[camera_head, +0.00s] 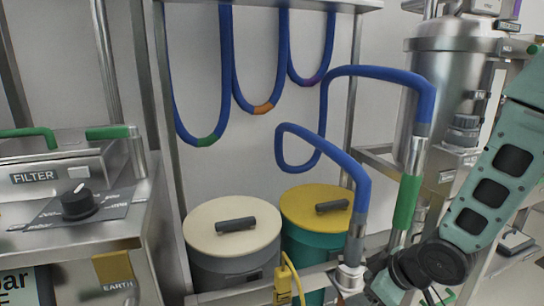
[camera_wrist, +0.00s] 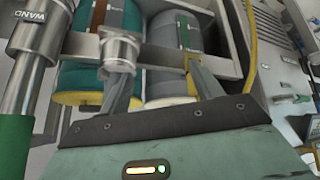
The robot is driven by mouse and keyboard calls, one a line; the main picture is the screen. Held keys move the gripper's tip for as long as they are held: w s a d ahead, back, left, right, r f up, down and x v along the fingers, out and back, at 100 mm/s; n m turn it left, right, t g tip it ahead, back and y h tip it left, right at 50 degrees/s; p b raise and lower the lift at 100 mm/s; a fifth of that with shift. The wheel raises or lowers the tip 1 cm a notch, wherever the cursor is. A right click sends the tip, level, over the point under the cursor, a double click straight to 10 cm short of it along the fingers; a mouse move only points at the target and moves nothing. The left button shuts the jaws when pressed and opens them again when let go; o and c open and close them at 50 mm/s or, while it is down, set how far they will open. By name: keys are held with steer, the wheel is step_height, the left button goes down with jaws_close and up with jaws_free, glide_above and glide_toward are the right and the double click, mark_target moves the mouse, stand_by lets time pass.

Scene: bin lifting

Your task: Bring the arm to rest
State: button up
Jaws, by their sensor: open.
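My green arm comes in from the right in the head view and bends down at the bottom edge, where my gripper is not clearly visible. In the wrist view my gripper (camera_wrist: 158,82) shows two grey fingers spread apart with nothing held between them. A steel rail and a round metal fitting (camera_wrist: 120,52) appear beyond the fingers, the fitting close to the left one. I cannot tell whether they touch. Two bins stand behind the rail: one grey with a cream lid (camera_head: 233,227), one teal with a yellow lid (camera_head: 316,206). Both lids have dark handles.
Blue hoses (camera_head: 282,60) hang from the steel frame above the bins. A hose with a metal end (camera_head: 356,240) and a wand with a green grip (camera_head: 407,202) stand close to my arm. A filter cabinet (camera_head: 70,185) is at left. A yellow earth clamp (camera_head: 283,280) hangs on the rail.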

steer(key=s+a+r+m+g+h, duration=0.1)
steer(key=s+a+r+g, duration=0.1)
steer(key=s+r, duration=0.35)
steer(key=s+a+r+g+h, duration=0.1)
steer(key=s+a+r+g, duration=0.1)
steer(key=s, duration=0.6)
steer(key=s+a+r+m+g+h, duration=0.1)
steer(key=s+r+h, duration=0.15)
steer(key=s, duration=0.45)
step_height(320, 180, up, 23)
steer(key=p, duration=2.2)
steer(key=shift+s+a+r+g+y+p, duration=0.15)
steer(key=shift+s+g+y+p, duration=0.15)
steer(key=shift+s+y+p, duration=0.1)
